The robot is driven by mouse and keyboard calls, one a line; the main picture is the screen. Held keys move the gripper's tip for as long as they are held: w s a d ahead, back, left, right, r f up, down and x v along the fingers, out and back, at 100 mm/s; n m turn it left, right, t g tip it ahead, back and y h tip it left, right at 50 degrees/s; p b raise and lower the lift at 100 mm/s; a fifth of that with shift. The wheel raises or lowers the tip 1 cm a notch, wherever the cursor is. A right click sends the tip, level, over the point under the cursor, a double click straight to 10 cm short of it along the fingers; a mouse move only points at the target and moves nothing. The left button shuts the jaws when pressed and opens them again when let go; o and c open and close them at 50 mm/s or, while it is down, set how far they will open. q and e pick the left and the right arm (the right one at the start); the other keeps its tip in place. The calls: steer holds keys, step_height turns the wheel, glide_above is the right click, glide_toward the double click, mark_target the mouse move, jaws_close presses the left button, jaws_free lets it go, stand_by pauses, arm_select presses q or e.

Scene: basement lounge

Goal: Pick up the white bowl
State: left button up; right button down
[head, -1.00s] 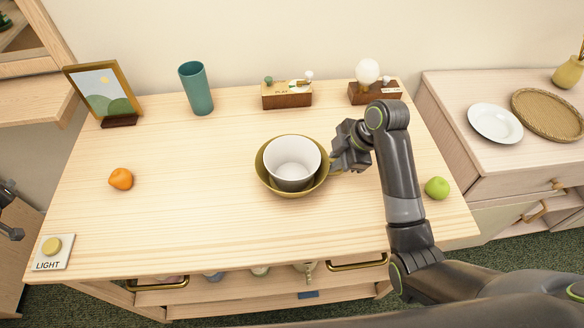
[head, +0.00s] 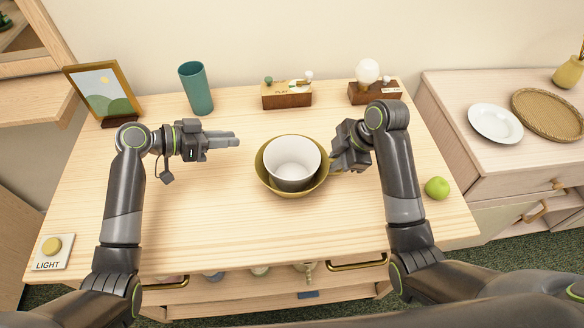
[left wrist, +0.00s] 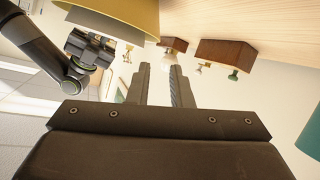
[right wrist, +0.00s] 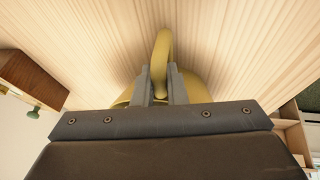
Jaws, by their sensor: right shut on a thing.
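The white bowl (head: 292,160) sits inside a larger golden pot (head: 262,180) in the middle of the wooden table. My right gripper (head: 336,168) is at the pot's right side. In the right wrist view, my right gripper (right wrist: 159,72) is shut on the pot's golden handle (right wrist: 163,45). My left gripper (head: 238,141) is left of the white bowl, apart from it. In the left wrist view, my left gripper (left wrist: 160,68) has a gap between its fingers and nothing in it.
A teal cup (head: 196,88), a picture frame (head: 102,90) and two wooden blocks (head: 287,95) (head: 374,92) stand along the back. The front middle of the table is clear.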

arm_select(q)
steer(key=s+d+r+m, duration=0.1)
steer(key=d, duration=0.2)
steer(key=g, duration=0.1)
glide_toward(292, 141)
steer(key=shift+h, duration=0.3)
steer(key=shift+x, duration=3.65)
steer(key=shift+a+f, duration=0.1)
steer(key=shift+f, duration=0.1)
steer(key=shift+c, duration=0.2)
jaws_close()
